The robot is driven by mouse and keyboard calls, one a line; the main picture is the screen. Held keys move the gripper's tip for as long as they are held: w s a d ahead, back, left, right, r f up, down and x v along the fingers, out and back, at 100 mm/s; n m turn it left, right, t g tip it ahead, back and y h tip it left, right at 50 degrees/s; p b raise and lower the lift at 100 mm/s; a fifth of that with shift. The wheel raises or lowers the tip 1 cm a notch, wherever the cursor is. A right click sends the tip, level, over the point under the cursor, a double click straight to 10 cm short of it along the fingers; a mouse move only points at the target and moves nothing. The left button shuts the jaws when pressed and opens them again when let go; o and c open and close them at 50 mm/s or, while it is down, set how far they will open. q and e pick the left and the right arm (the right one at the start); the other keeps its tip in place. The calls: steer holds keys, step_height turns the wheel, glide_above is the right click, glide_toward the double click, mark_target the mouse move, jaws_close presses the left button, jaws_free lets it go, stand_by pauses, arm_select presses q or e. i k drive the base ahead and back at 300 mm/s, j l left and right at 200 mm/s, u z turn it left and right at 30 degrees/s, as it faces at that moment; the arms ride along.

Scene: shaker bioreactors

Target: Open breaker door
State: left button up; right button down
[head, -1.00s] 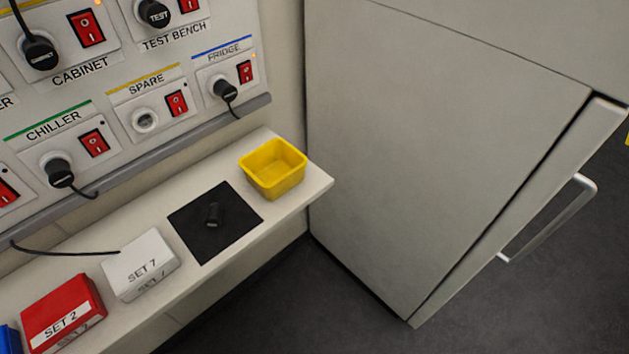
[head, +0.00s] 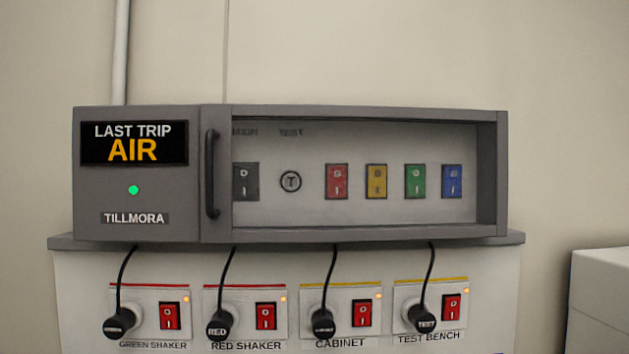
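A dark vertical handle (head: 211,174) is on the left side of the door. Behind the window are a dark switch (head: 245,182), a round test button (head: 291,181), and red (head: 336,181), yellow (head: 376,181), green (head: 416,181) and blue (head: 452,181) switches. The left panel has a display (head: 134,144) reading "LAST TRIP AIR" and a lit green lamp (head: 133,190). Neither gripper is in view.
Below the box is a socket panel (head: 80,290) with plugs, red switches and lit orange lamps, labelled green shaker, red shaker, cabinet and test bench. Black cables hang in front of it. A white box-shaped unit (head: 600,300) stands at the lower right.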

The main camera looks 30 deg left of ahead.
mark_target(216, 206)
steer(key=j+u, duration=0.2)
steer(key=u, duration=0.55)
